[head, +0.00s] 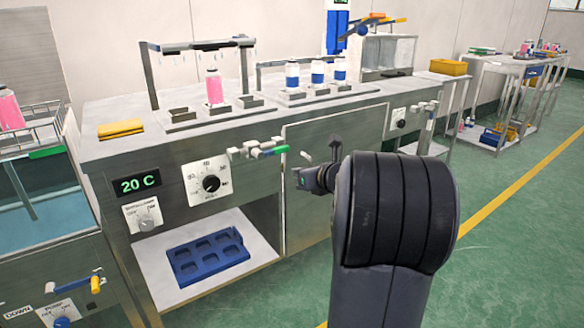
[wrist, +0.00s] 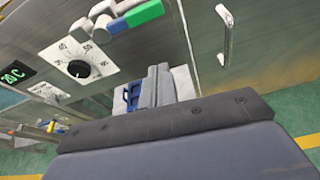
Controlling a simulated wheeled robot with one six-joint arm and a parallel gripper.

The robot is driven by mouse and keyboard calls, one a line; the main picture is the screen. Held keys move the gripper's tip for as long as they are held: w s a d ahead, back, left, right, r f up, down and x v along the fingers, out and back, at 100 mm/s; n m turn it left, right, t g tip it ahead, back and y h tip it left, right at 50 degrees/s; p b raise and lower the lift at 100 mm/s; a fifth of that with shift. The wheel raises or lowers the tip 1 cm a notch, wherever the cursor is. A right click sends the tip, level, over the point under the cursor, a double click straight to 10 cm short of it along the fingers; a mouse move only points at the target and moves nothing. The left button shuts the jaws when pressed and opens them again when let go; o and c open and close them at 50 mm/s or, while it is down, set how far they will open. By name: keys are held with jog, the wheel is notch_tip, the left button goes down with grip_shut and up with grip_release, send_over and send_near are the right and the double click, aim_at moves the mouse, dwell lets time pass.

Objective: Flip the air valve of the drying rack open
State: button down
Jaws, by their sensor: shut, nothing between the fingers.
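An air valve (head: 262,150) with a grey metal body and a handle with green and blue parts is on the front panel, right of a round dial. It also shows in the wrist view (wrist: 128,20) at the top, with its green end to the right. Two drying racks with overhead bars stand on the counter above: one (head: 152,75) with a pink bottle, one (head: 258,80) with white-and-blue bottles. My gripper (wrist: 162,72) is shut and empty. In the wrist view it is below the valve, apart from it. In the head view my dark arm partly hides it.
The dial (head: 210,183) and a green 20 C display (head: 137,184) are left of the valve. A blue tray (head: 208,257) lies on the open shelf below. A door handle (wrist: 225,35) sticks out right of the valve. Another valve (head: 424,112) is farther right.

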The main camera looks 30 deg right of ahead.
jog(key=v, duration=0.2)
jog(key=shift+s+r, duration=0.1)
jog(key=shift+s, duration=0.25)
jog(key=shift+w, duration=0.1)
